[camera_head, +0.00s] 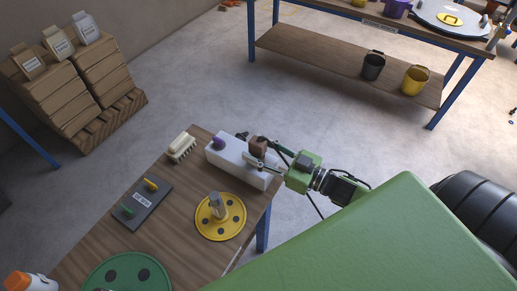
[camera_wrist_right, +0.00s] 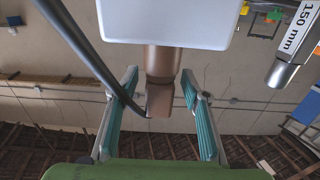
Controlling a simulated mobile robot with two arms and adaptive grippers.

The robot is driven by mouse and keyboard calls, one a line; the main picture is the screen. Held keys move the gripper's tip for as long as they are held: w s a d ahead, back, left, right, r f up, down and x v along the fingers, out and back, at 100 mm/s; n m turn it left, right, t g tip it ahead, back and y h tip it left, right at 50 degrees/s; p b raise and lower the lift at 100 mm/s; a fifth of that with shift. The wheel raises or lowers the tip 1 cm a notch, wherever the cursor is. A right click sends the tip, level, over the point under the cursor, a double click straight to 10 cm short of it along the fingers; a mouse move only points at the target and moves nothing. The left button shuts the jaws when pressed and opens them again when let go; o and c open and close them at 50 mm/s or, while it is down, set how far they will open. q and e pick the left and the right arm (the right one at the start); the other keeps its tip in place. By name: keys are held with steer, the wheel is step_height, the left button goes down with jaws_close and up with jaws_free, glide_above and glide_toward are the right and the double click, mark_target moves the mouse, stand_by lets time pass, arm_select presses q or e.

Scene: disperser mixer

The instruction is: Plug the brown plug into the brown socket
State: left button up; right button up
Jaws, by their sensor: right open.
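A white box (camera_head: 240,163) lies on the wooden table, with a purple piece (camera_head: 218,142) at its left end and the brown plug (camera_head: 258,146) at its right part. My right gripper (camera_head: 264,154) reaches in from the right, its two fingers on either side of the brown plug. In the right wrist view the brown plug (camera_wrist_right: 160,100) stands between the open fingers (camera_wrist_right: 160,75), with gaps on both sides. A brown cylinder (camera_wrist_right: 163,60) joins it to the white body (camera_wrist_right: 170,20). I cannot tell whether that is the brown socket. My left gripper is not in view.
On the table (camera_head: 150,225) are a brush (camera_head: 182,147), a dark switch plate (camera_head: 134,204), a yellow disc (camera_head: 220,218) and a green disc (camera_head: 125,275). A dark cable (camera_wrist_right: 80,40) runs close to the left finger in the wrist view.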

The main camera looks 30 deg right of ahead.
steer(key=v, duration=1.2)
stand_by(0.6)
steer(key=s+d+f+m+g+h+b, duration=0.1)
steer(key=s+d+f+g+h, duration=0.15)
steer(key=f, duration=0.85)
steer(key=s+d+f+m+g+h+b, duration=0.1)
steer(key=s+d+f+m+h, duration=0.15)
steer(key=f, duration=0.95)
steer(key=s+d+f+m+g+h+b, duration=0.1)
steer(key=s+d+f+g+h, duration=0.2)
steer(key=f, duration=0.8)
steer(key=s+a+f+g+b, duration=0.1)
steer(key=s+a+f+g, duration=0.3)
steer(key=s+a+f, duration=0.3)
steer(key=s+a+f+g+h+b, duration=0.1)
steer(key=s+a+f+g, duration=0.3)
steer(key=s+f, duration=1)
steer(key=a+n, duration=0.1)
steer(key=a, duration=0.2)
steer(key=shift+f, duration=0.3)
